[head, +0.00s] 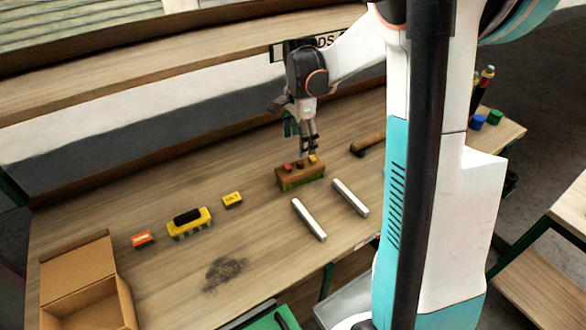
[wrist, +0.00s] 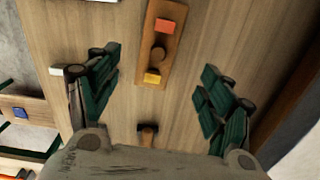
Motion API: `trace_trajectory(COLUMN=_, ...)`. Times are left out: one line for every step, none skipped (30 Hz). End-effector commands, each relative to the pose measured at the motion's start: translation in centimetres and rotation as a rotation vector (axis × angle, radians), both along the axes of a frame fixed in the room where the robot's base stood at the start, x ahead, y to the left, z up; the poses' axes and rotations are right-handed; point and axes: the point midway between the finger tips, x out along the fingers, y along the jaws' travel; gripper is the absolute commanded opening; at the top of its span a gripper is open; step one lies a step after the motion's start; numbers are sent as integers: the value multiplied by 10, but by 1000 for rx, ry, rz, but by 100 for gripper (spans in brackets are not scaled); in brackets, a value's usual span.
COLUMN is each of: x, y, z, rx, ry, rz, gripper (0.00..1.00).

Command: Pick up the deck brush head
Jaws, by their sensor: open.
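The deck brush head (head: 300,177) is a brown wooden block with green bristles underneath, lying on the workbench. Small red and yellow pieces sit on its top. In the wrist view its long wooden top (wrist: 171,62) runs from the upper edge to the middle, with a round brown knob between a red and a yellow piece. My gripper (head: 308,153) points down just above the brush head. Its green-padded fingers (wrist: 160,105) are spread wide on both sides in the wrist view, with nothing between them.
A hammer (head: 367,144) lies right of the brush head. Two pale bars (head: 309,219) lie in front. A yellow block (head: 232,200), a yellow-black brush (head: 190,223), an orange block (head: 142,239) and an open cardboard box (head: 85,290) are left. A raised wooden ledge runs behind.

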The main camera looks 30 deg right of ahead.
Motion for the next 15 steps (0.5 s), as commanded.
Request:
trace_trajectory(x=0, y=0, z=-9, rx=0, ry=1, rz=-1, gripper=73)
trace_trajectory(x=0, y=0, z=-14, rx=0, ry=1, rz=-1, gripper=73)
trace_trajectory(x=0, y=0, z=-21, rx=0, ry=0, rz=0, gripper=73)
trace_trajectory(x=0, y=0, z=-27, rx=0, ry=0, rz=0, gripper=73)
trace_trajectory(x=0, y=0, z=-33, rx=0, ry=0, rz=0, gripper=73)
trace_trajectory(x=0, y=0, z=-41, rx=0, ry=0, rz=1, gripper=73)
trace_trajectory(x=0, y=0, z=-47, rx=0, ry=0, rz=1, gripper=73)
trace_trajectory(x=0, y=0, z=-53, rx=0, ry=0, rz=1, gripper=73)
trace_trajectory(x=0, y=0, z=-59, rx=0, ry=0, rz=1, gripper=73)
trace_trajectory(x=0, y=0, z=-64, rx=0, ry=0, rz=1, gripper=73)
trace_trajectory(x=0, y=0, z=-68, rx=0, ry=0, rz=2, gripper=73)
trace_trajectory(x=0, y=0, z=-72, rx=0, ry=-1, rz=2, gripper=73)
trace_trajectory(x=0, y=0, z=-75, rx=0, ry=-1, rz=2, gripper=73)
trace_trajectory(x=0, y=0, z=-77, rx=0, ry=-1, rz=2, gripper=73)
trace_trajectory(x=0, y=0, z=-80, rx=0, ry=-1, rz=2, gripper=73)
